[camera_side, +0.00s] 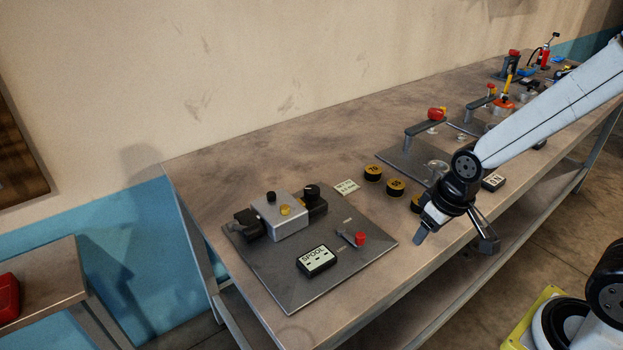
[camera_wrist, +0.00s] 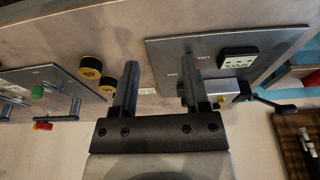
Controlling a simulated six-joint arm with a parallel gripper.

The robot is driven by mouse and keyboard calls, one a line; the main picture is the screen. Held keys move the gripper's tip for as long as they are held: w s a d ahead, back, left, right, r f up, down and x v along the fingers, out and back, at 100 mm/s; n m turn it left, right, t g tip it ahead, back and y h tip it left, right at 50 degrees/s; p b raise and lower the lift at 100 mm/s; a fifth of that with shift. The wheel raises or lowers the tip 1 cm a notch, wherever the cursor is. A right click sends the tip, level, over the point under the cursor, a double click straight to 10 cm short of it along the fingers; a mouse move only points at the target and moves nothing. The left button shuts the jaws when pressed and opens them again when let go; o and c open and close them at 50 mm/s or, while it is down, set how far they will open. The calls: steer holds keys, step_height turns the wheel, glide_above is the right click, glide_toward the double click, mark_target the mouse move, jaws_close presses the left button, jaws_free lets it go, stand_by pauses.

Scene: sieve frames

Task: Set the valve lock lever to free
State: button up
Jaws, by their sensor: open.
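A dark grey plate (camera_side: 290,285) lies near the left end of the bench. A small lever with a red knob (camera_side: 360,239) is at its right side; I take it for the lock lever. Its lock or free setting is too small to read. In the wrist view a bit of red (camera_wrist: 198,59) shows by the right finger, which partly hides that area. A silver valve block (camera_side: 279,218) with black parts stands at the plate's back. My gripper (camera_side: 454,238) is open and empty, to the right of the plate and apart from the lever; its fingers also show in the wrist view (camera_wrist: 159,70).
A black block labelled SPOOL (camera_side: 316,261) sits on the plate. Several black and yellow discs (camera_side: 373,172) and a small card (camera_side: 346,187) lie right of the plate. Another plate with a red-knobbed handle (camera_side: 437,114) is farther along. The bench's front left is clear.

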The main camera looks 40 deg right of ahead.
steer(key=shift+o, duration=0.5)
steer(key=n+g, duration=0.3)
glide_above(361, 235)
steer(key=shift+r, duration=0.1)
steer(key=shift+f, duration=3.9)
jaws_close()
